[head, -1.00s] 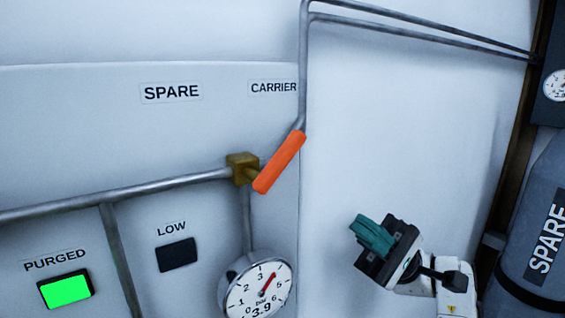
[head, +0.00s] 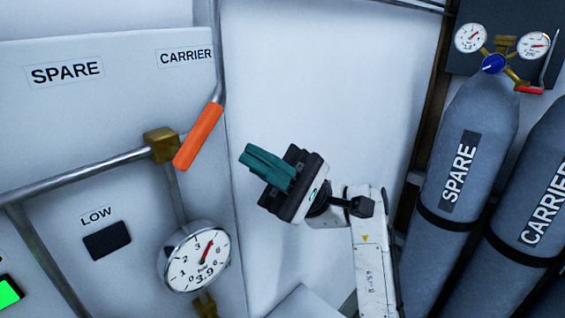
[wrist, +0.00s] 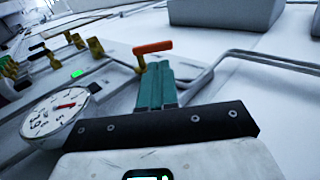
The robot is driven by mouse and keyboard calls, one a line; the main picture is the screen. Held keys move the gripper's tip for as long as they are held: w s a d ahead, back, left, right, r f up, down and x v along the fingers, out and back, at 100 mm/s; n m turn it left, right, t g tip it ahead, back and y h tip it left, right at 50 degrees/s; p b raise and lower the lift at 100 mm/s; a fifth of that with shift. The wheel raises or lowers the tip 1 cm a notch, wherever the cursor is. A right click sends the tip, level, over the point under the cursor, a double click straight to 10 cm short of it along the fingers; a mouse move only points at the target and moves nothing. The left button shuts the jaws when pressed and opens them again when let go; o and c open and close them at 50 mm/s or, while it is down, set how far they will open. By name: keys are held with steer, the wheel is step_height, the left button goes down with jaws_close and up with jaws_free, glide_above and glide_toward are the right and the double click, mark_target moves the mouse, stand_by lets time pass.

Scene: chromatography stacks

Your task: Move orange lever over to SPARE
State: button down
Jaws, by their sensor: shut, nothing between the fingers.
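The orange lever (head: 199,136) sits on a brass valve (head: 161,145) on the pipe and slants up to the right, its upper end towards the CARRIER label (head: 186,57). The SPARE label (head: 64,71) is farther left on the panel. My gripper (head: 246,156) is shut and empty, to the right of the lever and a little lower, apart from it in the head view. In the wrist view the orange lever (wrist: 152,47) shows just beyond the teal fingertips (wrist: 158,66); I cannot tell the exact gap.
A gauge (head: 195,257) reading 3.9 hangs below the valve. A grey pipe (head: 95,180) runs left from the valve. Gas cylinders marked SPARE (head: 462,170) and CARRIER (head: 540,210) stand at the right. The white wall behind my gripper is bare.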

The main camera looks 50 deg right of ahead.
mark_target(209, 128)
steer(key=shift+p+x, duration=0.85)
steer(key=shift+x, duration=1.9)
